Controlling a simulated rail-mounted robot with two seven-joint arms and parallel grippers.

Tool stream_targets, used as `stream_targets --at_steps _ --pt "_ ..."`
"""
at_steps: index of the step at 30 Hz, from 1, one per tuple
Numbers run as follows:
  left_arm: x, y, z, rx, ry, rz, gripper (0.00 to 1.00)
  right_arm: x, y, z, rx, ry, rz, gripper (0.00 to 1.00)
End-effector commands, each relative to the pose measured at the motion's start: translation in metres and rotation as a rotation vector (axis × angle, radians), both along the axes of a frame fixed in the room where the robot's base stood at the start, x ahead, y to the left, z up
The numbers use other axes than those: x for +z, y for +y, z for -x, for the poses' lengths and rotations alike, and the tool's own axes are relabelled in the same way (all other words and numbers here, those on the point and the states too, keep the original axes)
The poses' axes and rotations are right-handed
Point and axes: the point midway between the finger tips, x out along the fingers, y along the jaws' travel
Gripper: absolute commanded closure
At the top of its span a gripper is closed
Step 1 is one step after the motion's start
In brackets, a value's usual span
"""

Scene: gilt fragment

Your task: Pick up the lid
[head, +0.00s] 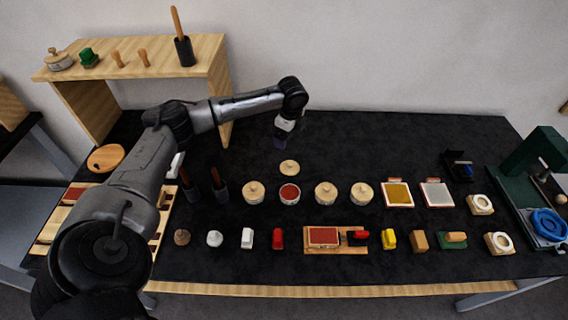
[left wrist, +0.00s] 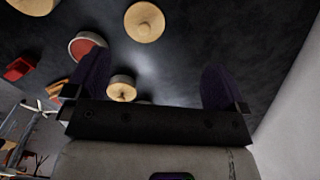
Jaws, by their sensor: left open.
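The loose lid (head: 289,168) is a round pale wooden disc with a small knob. It lies on the black table behind an open pot (head: 289,194) with red contents. In the left wrist view the lid (left wrist: 145,21) is at the top middle, beyond the fingers, and the red pot (left wrist: 85,45) is to its left. My left gripper (head: 281,146) hangs above the table just behind the lid, pointing down and not touching it. In the left wrist view its two dark fingers (left wrist: 152,82) are apart with nothing gripped. My right gripper is not in view.
Lidded pots (head: 253,193) (head: 326,193) stand on both sides of the open pot. Two dark holders with wooden handles (head: 220,192) are at left. A wooden shelf (head: 150,50) stands at back left. Small blocks and stamps line the front. The table behind the lid is clear.

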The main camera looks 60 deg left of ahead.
Motion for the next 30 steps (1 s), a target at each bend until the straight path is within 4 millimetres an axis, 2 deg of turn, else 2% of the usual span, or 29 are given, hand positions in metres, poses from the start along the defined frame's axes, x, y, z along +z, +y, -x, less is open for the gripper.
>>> stream_targets --at_steps 3,6,12,16,24,30 --pt "-0.002 -0.012 0.001 -0.205 0.022 0.093 0.00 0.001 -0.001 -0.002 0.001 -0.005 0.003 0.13" --pt "-0.002 -0.016 0.002 -0.355 0.029 0.115 0.00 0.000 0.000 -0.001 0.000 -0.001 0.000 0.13" --pt "-0.003 -0.016 0.001 -0.527 0.036 0.109 0.00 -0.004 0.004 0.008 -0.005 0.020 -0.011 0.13" --pt "-0.015 -0.016 0.001 -0.561 0.043 0.109 0.00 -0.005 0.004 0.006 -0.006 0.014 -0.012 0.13" --pt "-0.060 -0.017 0.001 -0.562 0.040 0.109 0.00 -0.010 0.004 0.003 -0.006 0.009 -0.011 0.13" --pt "-0.082 -0.016 0.001 -0.562 0.041 0.108 0.00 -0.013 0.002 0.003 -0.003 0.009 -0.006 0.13"
